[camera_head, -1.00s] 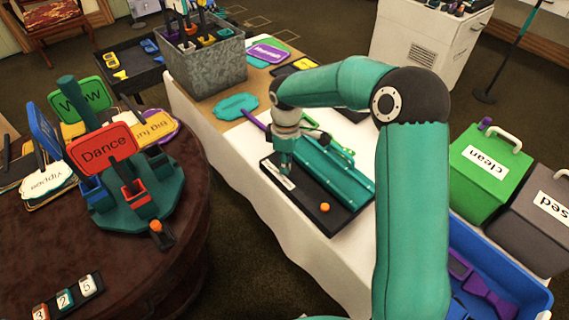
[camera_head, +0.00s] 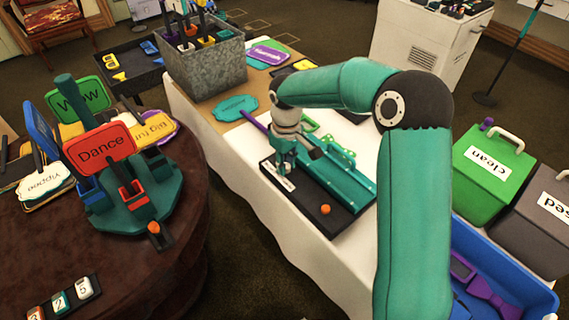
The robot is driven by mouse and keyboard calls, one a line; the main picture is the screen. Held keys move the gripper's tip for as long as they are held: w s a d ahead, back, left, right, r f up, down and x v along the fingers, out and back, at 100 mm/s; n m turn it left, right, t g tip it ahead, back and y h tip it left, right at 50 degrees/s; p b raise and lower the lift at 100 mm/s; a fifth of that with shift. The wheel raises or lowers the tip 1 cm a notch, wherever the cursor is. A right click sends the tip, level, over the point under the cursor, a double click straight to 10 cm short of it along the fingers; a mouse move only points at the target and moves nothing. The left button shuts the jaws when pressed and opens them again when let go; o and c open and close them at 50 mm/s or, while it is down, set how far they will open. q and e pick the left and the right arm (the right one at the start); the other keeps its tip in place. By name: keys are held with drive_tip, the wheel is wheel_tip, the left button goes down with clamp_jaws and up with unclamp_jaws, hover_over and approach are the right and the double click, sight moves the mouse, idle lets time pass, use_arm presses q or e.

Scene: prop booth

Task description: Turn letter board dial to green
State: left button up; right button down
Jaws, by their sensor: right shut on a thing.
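The letter board is a black base (camera_head: 345,218) with a long teal holder (camera_head: 340,180) on it, on the white-covered table. An orange knob (camera_head: 325,209) stands at its near end, and a white label (camera_head: 277,178) lies at its left end. My right gripper (camera_head: 284,163) points down at the board's far left end, beside the label. It is shut on the letter board dial, which is small and mostly hidden by the fingers; its colour setting cannot be read. My left gripper is not in view.
A round brown table (camera_head: 190,235) on the left holds a teal stand with word signs (camera_head: 101,150). A grey bin (camera_head: 206,66) stands behind the board. A green box (camera_head: 490,165) and a blue crate (camera_head: 535,300) are at the right. The white cloth before the board is clear.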

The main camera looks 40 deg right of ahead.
drive_tip(key=c, duration=0.9)
unclamp_jaws()
drive_tip(key=shift+c, duration=0.2)
wheel_tip(320, 180, up, 12)
